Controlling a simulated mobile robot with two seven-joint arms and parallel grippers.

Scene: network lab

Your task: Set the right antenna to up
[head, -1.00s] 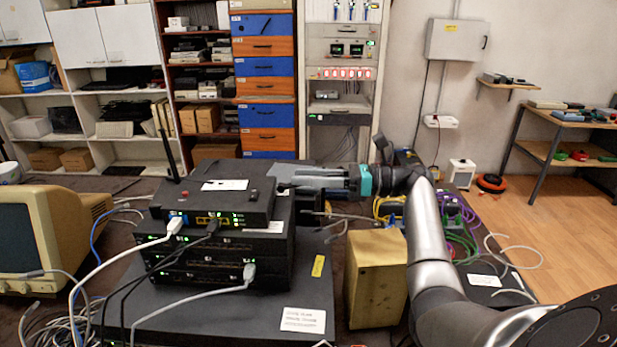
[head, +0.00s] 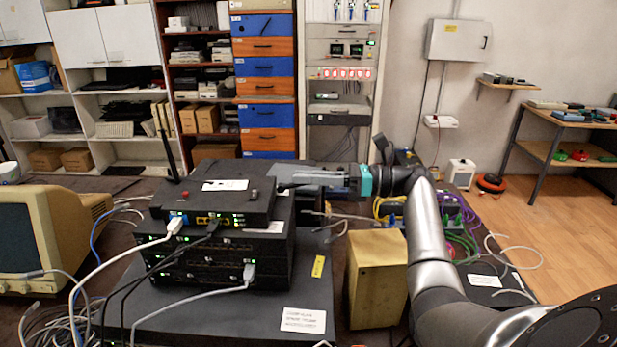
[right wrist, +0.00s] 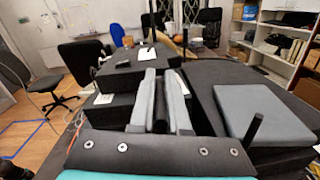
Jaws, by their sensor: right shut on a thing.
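The router (head: 215,205) is a dark box on top of a stack of dark devices. Its left antenna (head: 170,150) stands nearly upright, tilted slightly left, at the back left corner. My right gripper (head: 283,178) reaches in from the right, level, at the router's right side. In the right wrist view, the gripper (right wrist: 160,75) is shut on a dark rod, the right antenna (right wrist: 160,112), which lies lengthwise between the pale fingers. In the head view this antenna is hidden by the gripper. My left gripper is not in view.
Network cables (head: 120,262) run from the router and stack fronts. A beige monitor (head: 45,240) stands at left. A yellowish box (head: 376,280) stands below my right arm.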

